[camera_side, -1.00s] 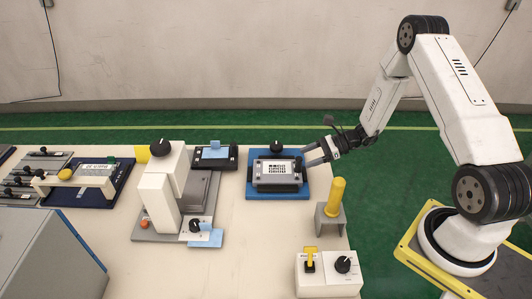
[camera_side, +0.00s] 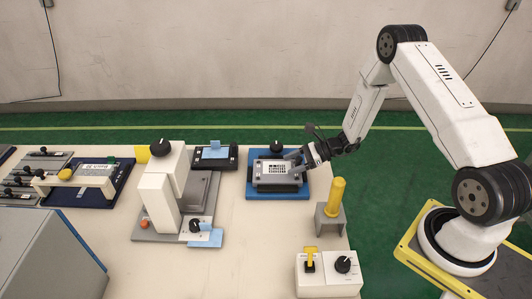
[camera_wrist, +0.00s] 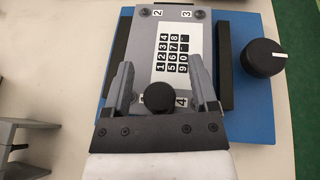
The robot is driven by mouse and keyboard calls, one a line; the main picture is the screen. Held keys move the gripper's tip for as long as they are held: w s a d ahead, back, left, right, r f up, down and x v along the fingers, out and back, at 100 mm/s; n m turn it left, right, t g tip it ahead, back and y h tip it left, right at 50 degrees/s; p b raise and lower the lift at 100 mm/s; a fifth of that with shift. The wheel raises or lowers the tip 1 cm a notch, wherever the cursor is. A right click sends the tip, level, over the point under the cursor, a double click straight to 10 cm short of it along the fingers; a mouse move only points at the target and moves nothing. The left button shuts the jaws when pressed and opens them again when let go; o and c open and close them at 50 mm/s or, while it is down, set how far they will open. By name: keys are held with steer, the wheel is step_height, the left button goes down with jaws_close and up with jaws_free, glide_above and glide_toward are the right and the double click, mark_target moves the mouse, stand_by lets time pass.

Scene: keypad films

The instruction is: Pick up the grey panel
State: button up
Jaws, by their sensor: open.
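The grey panel (camera_side: 266,179) lies in a blue fixture (camera_side: 252,193) near the back right of the table. It carries a white sheet with black keypad squares. In the wrist view the panel (camera_wrist: 207,37) sits between dark side rails, with numbered corners. My gripper (camera_side: 294,162) is open over the panel's right part in the side view. In the wrist view my gripper (camera_wrist: 163,75) has one finger on each side of the panel's near part. A round black knob (camera_wrist: 158,97) shows between the fingers. I cannot tell whether the fingers touch the panel.
A black knob (camera_wrist: 264,58) stands on the fixture beside the panel. A yellow post (camera_side: 335,196) on a grey stand is close to my arm. A white switch box (camera_side: 328,275) is at the front right. A white press-like device (camera_side: 160,190) stands left. The table between is clear.

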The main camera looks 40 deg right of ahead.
stand_by(0.3)
jaws_close()
steer(key=shift+r, duration=0.15)
step_height(320, 180, up, 10)
stand_by(0.9)
stand_by(0.4)
